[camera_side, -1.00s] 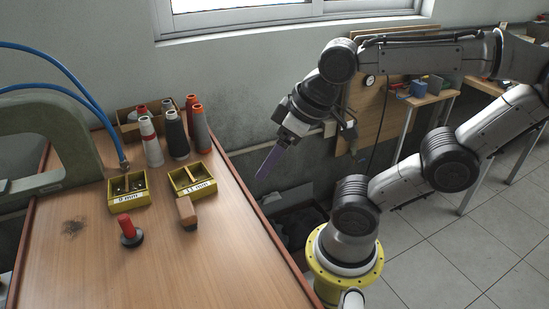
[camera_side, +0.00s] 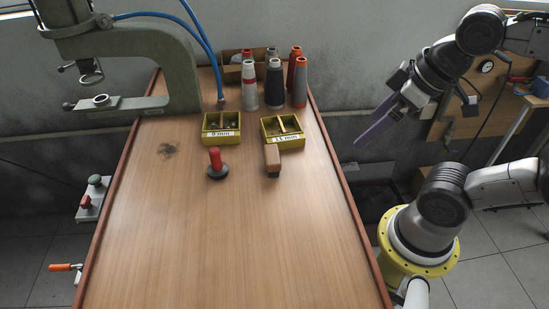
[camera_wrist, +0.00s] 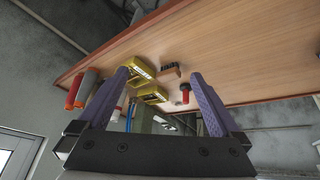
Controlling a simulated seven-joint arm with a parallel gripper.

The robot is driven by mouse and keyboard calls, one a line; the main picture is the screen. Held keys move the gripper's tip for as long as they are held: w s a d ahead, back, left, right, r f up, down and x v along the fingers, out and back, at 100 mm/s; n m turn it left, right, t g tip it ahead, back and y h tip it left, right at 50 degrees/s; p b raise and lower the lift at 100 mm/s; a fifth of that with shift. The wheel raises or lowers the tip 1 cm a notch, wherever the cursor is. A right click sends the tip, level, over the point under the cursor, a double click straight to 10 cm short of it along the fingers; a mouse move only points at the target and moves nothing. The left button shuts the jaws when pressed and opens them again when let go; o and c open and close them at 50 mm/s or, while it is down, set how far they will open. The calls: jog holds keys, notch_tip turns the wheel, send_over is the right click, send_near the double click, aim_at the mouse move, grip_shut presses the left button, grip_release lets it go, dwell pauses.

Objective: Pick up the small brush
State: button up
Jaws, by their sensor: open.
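The small brush (camera_side: 272,160) is a brown wooden block lying on the table, just in front of the 11 mm yellow bin. In the wrist view the brush (camera_wrist: 171,75) shows a row of dark bristles, between and beyond the fingers. My gripper (camera_side: 362,140) hangs in the air off the table's right edge, apart from the brush, with purple fingers. In the wrist view my gripper (camera_wrist: 160,74) has its two fingers wide apart with nothing held between them.
A red-handled, black-based tool (camera_side: 217,166) stands left of the brush. Two yellow bins (camera_side: 221,138) (camera_side: 283,141) sit behind, with thread cones (camera_side: 274,85) farther back. A green press (camera_side: 170,70) with blue hoses stands at the back left. The front of the wooden table (camera_side: 230,240) is clear.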

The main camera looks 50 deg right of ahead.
jog(key=w+r+n, duration=0.2)
jog(key=w+r, duration=0.1)
jog(key=n+g, duration=0.5)
jog(key=n, duration=0.1)
send_over(272, 154)
notch_tip(272, 154, down, 13)
jog(key=shift+s+d+r, duration=0.1)
jog(key=shift+s, duration=0.05)
jog(key=shift+w+f, duration=0.2)
jog(key=shift+f, duration=2.7)
jog(key=shift+c, duration=0.2)
jog(key=c, duration=1.2)
